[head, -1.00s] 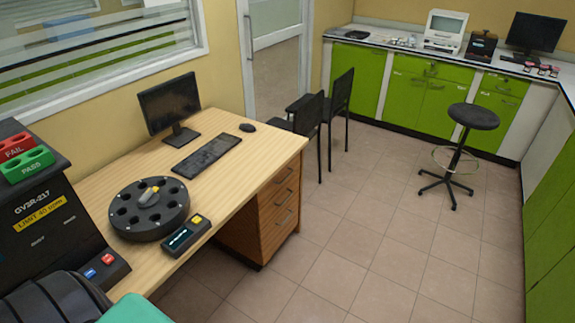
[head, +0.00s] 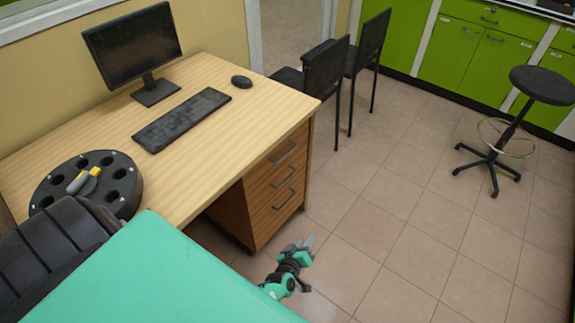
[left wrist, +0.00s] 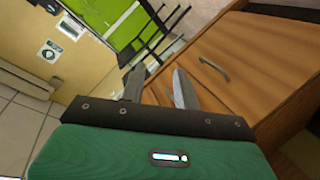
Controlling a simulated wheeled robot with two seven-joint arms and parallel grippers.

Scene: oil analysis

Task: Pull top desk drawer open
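The wooden desk (head: 205,75) has a stack of three drawers at its right end. The top drawer (head: 268,168) is at the top of the stack, looks shut and has a grey bar handle (head: 283,153). My left gripper (head: 303,243) is in front of the stack, low over the floor and apart from the drawers. In the left wrist view my left gripper (left wrist: 160,78) has its two fingers spread with nothing between them. A drawer handle (left wrist: 214,69) shows to the right of the fingers; which drawer it belongs to I cannot tell. My right gripper is not in view.
A monitor (head: 133,45), a keyboard (head: 181,119), a mouse (head: 241,81) and a round black holder (head: 128,193) are on the desk. Black chairs (head: 325,70) stand beyond the drawers. A stool (head: 540,84) is at the right. The tiled floor in front of the drawers is free.

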